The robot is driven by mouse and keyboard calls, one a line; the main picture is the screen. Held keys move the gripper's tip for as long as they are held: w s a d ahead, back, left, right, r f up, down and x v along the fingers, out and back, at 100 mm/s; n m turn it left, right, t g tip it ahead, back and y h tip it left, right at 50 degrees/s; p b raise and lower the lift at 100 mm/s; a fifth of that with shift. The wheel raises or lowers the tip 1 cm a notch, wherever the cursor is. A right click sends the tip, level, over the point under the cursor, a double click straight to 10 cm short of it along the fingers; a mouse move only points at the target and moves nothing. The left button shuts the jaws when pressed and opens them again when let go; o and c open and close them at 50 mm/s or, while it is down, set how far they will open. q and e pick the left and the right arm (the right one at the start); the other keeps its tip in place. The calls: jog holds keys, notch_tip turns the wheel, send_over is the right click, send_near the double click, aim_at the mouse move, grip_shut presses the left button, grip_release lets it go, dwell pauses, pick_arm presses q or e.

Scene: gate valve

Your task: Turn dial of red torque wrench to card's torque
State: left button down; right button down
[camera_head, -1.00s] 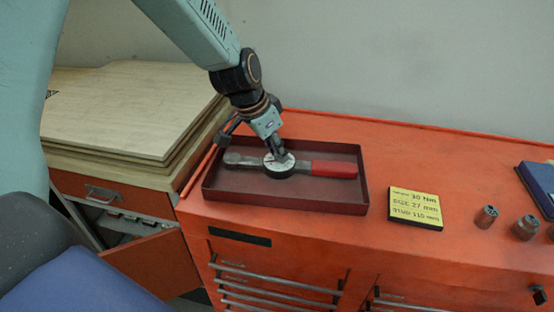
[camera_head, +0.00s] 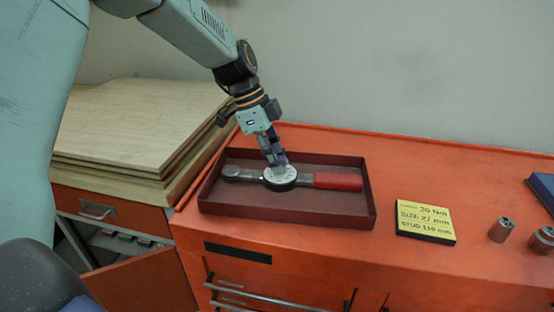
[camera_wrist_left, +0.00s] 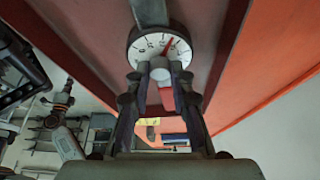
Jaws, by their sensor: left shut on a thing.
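The red-handled torque wrench (camera_head: 335,181) lies flat in a dark red tray (camera_head: 290,219), its handle to the right. Its round white dial (camera_head: 283,182) sits at the middle of the wrench. My left gripper (camera_head: 276,161) points down at the dial from above. In the left wrist view its fingers (camera_wrist_left: 161,85) are shut on the dial's pale centre knob (camera_wrist_left: 160,66). A red pointer (camera_wrist_left: 168,46) shows on the white dial face (camera_wrist_left: 146,45); the scale marks are too small to read surely. The yellow card (camera_head: 425,219) reads 30 Nm, size 27 mm, stud 110 mm. My right gripper is out of view.
Metal sockets (camera_head: 502,229) stand on the orange cabinet top right of the card. A blue item (camera_head: 542,188) lies at the right edge. Wooden boards (camera_head: 140,125) are stacked at left. The cabinet top between tray and card is clear.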

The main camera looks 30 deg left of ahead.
pick_arm(q)
jog(key=shift+w+m+g, duration=0.15)
jog(key=shift+m+g, duration=0.35)
jog(key=shift+m, duration=0.8)
jog(key=c, duration=1.2)
grip_release()
jog(key=shift+o, duration=0.2)
jog(key=v, duration=1.2)
